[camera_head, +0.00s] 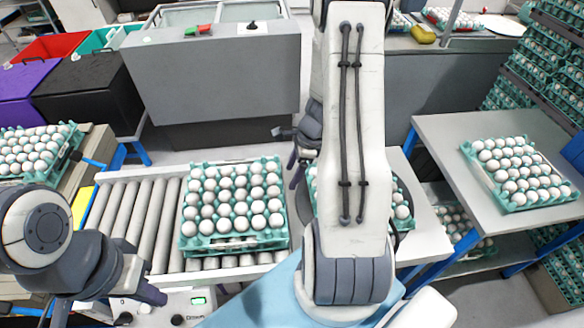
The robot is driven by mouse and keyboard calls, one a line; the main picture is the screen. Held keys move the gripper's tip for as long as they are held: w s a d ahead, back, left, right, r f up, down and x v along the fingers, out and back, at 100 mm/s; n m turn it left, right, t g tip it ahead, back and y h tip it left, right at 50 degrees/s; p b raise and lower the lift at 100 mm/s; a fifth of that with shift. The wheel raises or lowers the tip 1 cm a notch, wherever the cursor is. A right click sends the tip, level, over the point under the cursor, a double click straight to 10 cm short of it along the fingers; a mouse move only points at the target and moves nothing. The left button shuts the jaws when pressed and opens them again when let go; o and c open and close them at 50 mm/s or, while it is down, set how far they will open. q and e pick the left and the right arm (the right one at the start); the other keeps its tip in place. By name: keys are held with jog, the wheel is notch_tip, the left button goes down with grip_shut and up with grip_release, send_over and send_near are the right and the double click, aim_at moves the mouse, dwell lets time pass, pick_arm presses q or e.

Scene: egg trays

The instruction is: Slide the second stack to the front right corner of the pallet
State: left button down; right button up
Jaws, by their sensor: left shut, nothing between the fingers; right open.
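A stack of teal egg trays full of white eggs (236,243) sits on the roller conveyor in the middle. A second tray of eggs (402,217) is right of it, mostly hidden behind my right arm. Another egg tray (517,206) lies on the grey table at the right. I cannot tell which is the task's second stack, and no pallet is clearly identifiable. My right gripper (287,157) is open and empty, near the far right corner of the conveyor stack, partly hidden by my arm. My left gripper (150,293) is shut and empty at the conveyor's near left.
The roller conveyor (136,212) has bare rollers left of the stack. A grey machine (215,80) stands behind it. The grey table (452,142) has free room left of its tray. Tall egg stacks (545,60) stand at the far right. Another egg tray (25,181) is at the left.

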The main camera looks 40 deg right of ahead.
aim_at(289, 208)
notch_tip(289, 208, down, 15)
jog(key=b, duration=1.3)
jog(key=shift+b, duration=0.3)
jog(key=shift+r, duration=0.1)
jog(key=shift+a, duration=0.1)
